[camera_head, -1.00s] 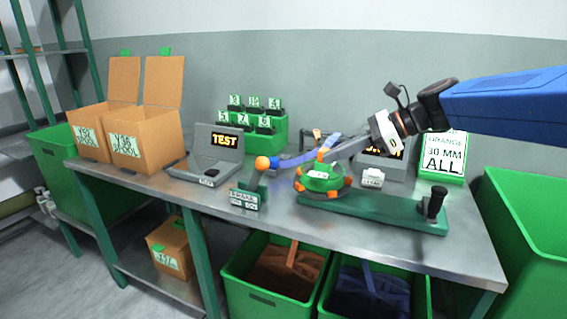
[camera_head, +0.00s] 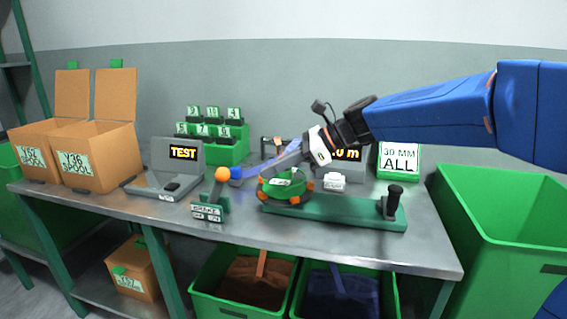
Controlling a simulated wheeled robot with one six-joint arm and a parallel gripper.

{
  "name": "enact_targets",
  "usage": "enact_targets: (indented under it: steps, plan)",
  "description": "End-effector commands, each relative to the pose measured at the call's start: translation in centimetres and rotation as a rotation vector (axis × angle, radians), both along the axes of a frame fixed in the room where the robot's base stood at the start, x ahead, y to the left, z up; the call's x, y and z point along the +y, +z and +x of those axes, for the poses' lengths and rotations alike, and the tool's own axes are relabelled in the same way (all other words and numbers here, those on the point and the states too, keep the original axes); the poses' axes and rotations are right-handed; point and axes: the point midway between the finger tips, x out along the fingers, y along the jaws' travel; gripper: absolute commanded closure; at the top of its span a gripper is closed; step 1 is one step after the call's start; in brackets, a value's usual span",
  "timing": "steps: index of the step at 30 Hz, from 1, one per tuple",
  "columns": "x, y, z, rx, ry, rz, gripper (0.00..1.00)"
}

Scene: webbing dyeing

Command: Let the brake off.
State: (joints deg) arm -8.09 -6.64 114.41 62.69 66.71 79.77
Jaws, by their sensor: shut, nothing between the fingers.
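The brake is a short lever with an orange ball knob (camera_head: 222,174) on a green base with a label plate (camera_head: 207,212), near the front edge of the bench. The plate's small text is hard to read. The lever stands close to upright. My gripper (camera_head: 264,172) comes in from the right and points left and down. It is shut and empty. Its tip appears above the left side of the green reel with orange knobs (camera_head: 283,189), to the right of the brake knob and apart from it.
A blue ball (camera_head: 236,173) on a blue arm shows between knob and gripper. A green base with a black handle (camera_head: 393,202) lies right. A TEST display (camera_head: 183,153) stands left; boxes (camera_head: 98,155) are farther left. Green bins (camera_head: 245,285) sit below the bench (camera_head: 330,252).

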Motion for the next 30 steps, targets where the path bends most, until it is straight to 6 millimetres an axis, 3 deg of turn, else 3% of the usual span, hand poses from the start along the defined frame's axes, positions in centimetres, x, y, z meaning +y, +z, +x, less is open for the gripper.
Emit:
enact_targets:
  steps: [7,15,30]
  plan:
    - [3.7,-2.3,0.5,0.001,0.003,-0.001,1.00]
    - [6.5,-1.4,0.9,-0.002,0.001,0.001,1.00]
    - [7.3,-1.2,1.0,-0.002,-0.001,0.001,1.00]
